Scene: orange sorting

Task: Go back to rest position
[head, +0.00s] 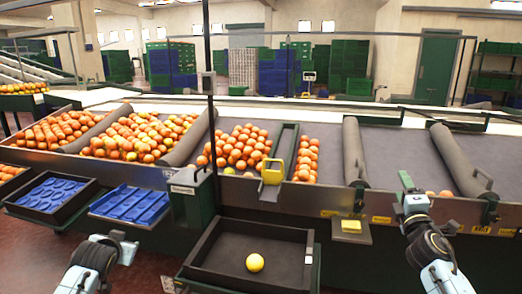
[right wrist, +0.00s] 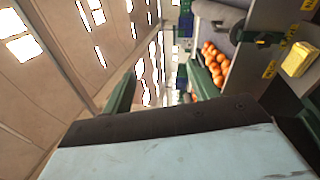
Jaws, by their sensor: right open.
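My right gripper (head: 407,185) is raised at the right of the head view, in front of the sorting table's edge. In the right wrist view its two green fingers (right wrist: 160,85) stand wide apart with nothing between them. My left arm (head: 95,262) comes in at the lower left, near the blue trays. I cannot make out the fingers of its gripper. A single yellow-orange fruit (head: 255,263) lies in the black tray (head: 205,273) at the front, apart from both arms.
The sorting table (head: 327,196) spans the view, with heaps of oranges (head: 140,135) in its left lanes. Grey rollers (head: 353,150) divide the lanes. A blue tray (head: 130,204) stands at the front left. A small yellow block (head: 351,226) sits on a ledge left of my right gripper.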

